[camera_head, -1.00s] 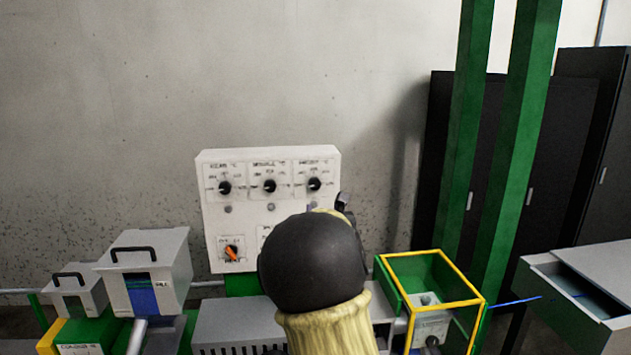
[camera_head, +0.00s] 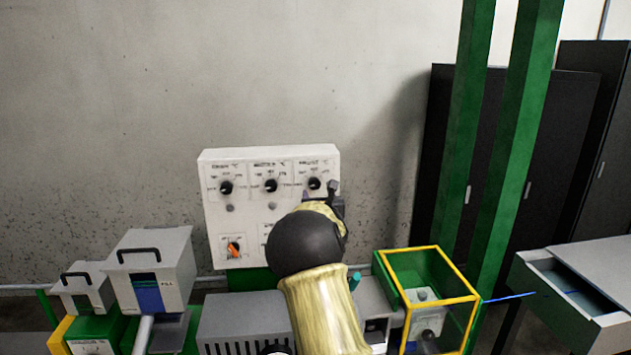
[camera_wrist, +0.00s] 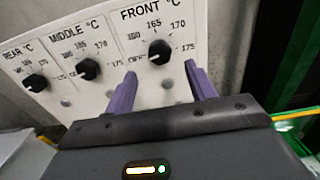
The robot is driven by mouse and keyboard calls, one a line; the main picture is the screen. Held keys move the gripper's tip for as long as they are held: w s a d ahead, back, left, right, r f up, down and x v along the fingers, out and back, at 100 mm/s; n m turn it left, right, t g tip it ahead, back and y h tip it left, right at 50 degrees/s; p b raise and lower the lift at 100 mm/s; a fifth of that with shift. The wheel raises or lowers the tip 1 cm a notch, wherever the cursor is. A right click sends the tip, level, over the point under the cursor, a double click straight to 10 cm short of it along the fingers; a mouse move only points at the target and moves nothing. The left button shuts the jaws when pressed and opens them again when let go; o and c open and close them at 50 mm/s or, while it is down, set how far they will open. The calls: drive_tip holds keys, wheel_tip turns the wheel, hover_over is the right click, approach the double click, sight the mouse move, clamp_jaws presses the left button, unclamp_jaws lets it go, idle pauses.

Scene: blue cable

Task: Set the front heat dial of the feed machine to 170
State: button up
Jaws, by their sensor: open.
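The white control panel (camera_head: 255,212) stands against the wall with three black dials in its top row. The front heat dial (camera_wrist: 159,52) is the rightmost; it also shows in the head view (camera_head: 314,183). Its label reads FRONT °C with marks 160, 165, 170, 175 and OFF; its pointer is too small to read surely. My gripper (camera_wrist: 161,84) is open and empty, its two purple fingers pointing at the panel just below and either side of the front dial, apart from it. In the head view my arm hides the panel's lower right.
The middle dial (camera_wrist: 87,70) and rear dial (camera_wrist: 36,83) sit left of the front dial. An orange switch (camera_head: 233,249) is lower left on the panel. A yellow-edged green box (camera_head: 440,249) stands right, and a grey hopper (camera_head: 172,255) left.

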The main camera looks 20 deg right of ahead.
sight(315, 186)
drive_tip(key=shift+p+x, duration=1.75)
drive_tip(key=shift+x, duration=1.8)
drive_tip(key=shift+f, duration=0.1)
drive_tip(key=c, duration=1)
